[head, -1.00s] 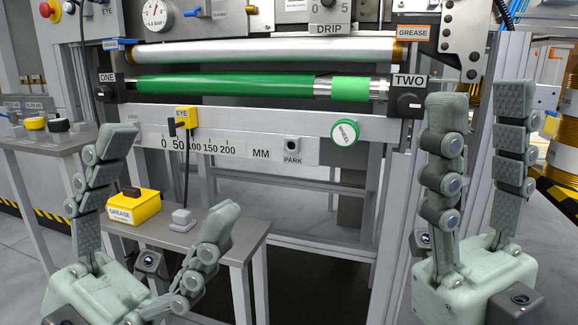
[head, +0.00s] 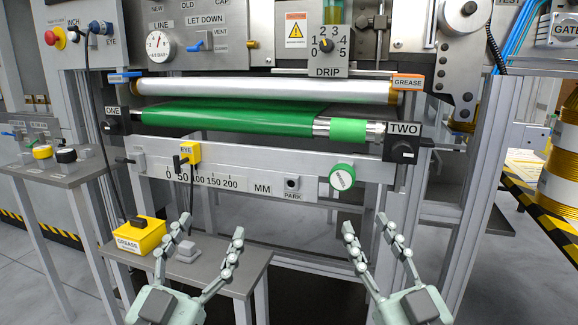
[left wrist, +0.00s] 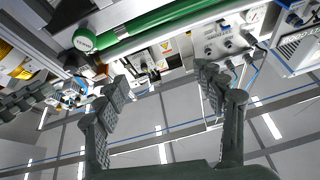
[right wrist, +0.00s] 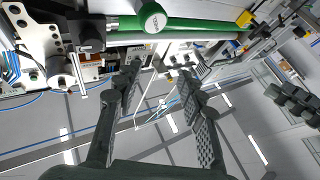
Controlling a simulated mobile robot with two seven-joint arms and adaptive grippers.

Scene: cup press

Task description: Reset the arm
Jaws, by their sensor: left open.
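My left gripper (head: 212,229) is open and empty, fingers pointing up, low in the head view in front of the grey side table. In the left wrist view its fingers (left wrist: 160,82) are spread with nothing between them. My right gripper (head: 365,225) is also open and empty, fingers up, low and right of centre, below the round green knob (head: 342,177). In the right wrist view its two fingers (right wrist: 159,72) stand apart with nothing between them. Neither gripper appears to touch anything.
The press frame has a silver roller (head: 265,90) above a green roller (head: 235,119), with a ruled white bar (head: 245,184) below. A yellow grease box (head: 140,236) sits on the side table (head: 222,268). Yellow coils (head: 563,165) stand far right.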

